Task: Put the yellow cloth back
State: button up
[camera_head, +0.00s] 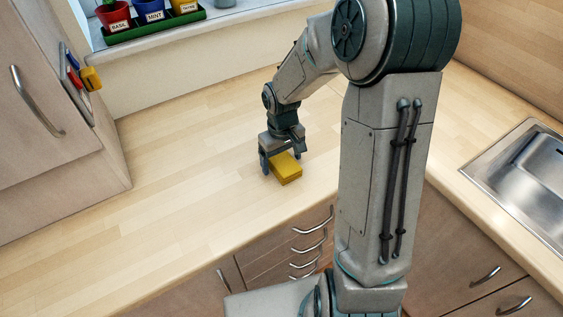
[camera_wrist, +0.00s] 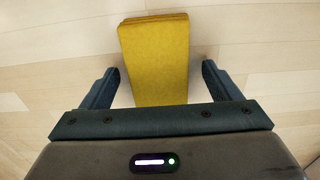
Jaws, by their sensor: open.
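The yellow cloth (camera_head: 288,170) is a folded block lying on the wooden counter in the head view. It also shows in the wrist view (camera_wrist: 156,55), lengthwise between the fingers and reaching beyond them. My gripper (camera_head: 283,163) is low over the counter at the cloth, pointing down. Its two fingers (camera_wrist: 158,84) are open, one on each side of the cloth, with a gap visible on both sides. The near end of the cloth is hidden by the gripper body in the wrist view.
A rack on the cabinet side (camera_head: 72,68) at the left holds red, blue and yellow items. Herb pots in a green tray (camera_head: 160,27) stand on the windowsill. A sink (camera_head: 525,175) is at the right. The counter (camera_head: 190,150) left of my gripper is clear.

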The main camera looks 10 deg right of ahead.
jog(key=shift+f, duration=0.2)
jog(key=c, duration=1.1)
jog(key=shift+c, duration=0.2)
jog(key=shift+r, duration=0.1)
